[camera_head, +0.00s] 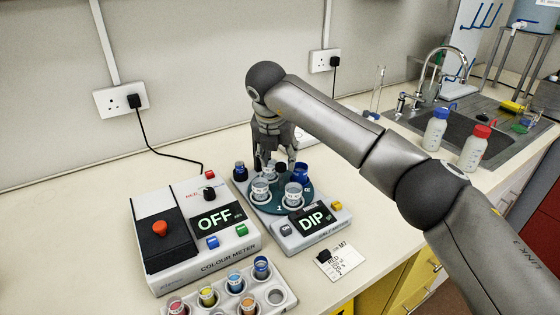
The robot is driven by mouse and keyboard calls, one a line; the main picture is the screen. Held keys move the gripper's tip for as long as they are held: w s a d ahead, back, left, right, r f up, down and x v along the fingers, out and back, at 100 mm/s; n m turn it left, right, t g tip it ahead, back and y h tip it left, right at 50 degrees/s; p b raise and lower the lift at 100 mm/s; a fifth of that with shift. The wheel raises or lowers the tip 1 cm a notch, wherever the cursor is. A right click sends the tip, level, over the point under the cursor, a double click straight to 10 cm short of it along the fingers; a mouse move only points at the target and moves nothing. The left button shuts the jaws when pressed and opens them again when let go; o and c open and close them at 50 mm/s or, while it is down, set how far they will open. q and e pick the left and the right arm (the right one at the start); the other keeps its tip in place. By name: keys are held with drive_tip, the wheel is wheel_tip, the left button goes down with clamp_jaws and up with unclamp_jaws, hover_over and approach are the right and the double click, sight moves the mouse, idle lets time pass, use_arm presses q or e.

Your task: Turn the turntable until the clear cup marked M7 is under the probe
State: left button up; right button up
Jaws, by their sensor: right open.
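The teal turntable (274,205) sits on a white meter (290,240) whose screen reads DIP. Clear cups stand on it: one at the front left (260,189), one at the front right (293,195), and others partly hidden behind. Their labels are too small to read, so I cannot tell which is M7. A dark knob-like part (281,168) shows near the back of the disc. I cannot make out the probe clearly. My right gripper (277,160) is open and points down over the turntable's back edge; contact cannot be told. My left gripper is not in view.
A colour meter (190,240) reading OFF stands at the left. A rack (277,297) of coloured vials is in front. A card (340,260) bearing M7 lies at the front right. A dark blue bottle (240,171) stands beside the turntable. A sink (455,130) and bottles are at the right.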

drive_tip(key=v, duration=0.8)
drive_tip(key=shift+s+r, duration=0.25)
drive_tip(key=shift+r, duration=0.15)
